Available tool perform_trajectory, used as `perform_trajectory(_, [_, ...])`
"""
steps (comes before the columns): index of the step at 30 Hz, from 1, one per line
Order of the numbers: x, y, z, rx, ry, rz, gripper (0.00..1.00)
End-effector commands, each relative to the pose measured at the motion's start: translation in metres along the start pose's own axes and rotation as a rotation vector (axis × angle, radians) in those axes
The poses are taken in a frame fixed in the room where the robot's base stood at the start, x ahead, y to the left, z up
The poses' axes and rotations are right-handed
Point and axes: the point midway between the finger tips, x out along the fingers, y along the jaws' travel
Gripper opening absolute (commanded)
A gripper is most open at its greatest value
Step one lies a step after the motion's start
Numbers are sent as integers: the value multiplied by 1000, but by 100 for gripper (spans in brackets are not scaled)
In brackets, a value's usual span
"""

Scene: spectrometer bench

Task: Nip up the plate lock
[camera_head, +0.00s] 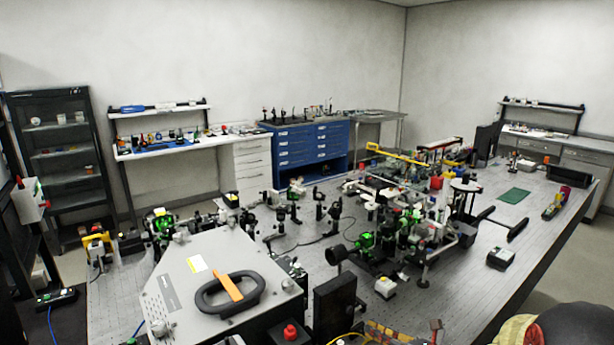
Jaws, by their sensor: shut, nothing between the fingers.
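I cannot make out a plate lock for certain among the small parts on the bench. The optical bench (440,310) is a long grey perforated table. A crowded assembly of mounts and posts (408,225) with green-lit parts stands at its middle right. Several dark post-mounted optics (320,205) stand left of that assembly. A pale grey housing (180,275) with a black ring-shaped handle and an orange strip on top fills the front left. My gripper is not in view.
A small dark box (501,258) and a green mat (514,195) lie on the bench's right side, with bare surface around them. A black upright block (334,305) stands at the front. Blue drawers (305,150) and a dark shelf rack (60,155) stand behind.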

Motion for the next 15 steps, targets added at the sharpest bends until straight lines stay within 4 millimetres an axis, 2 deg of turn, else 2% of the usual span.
perform_trajectory(15, [1,-7,-2,5,7,-1,0])
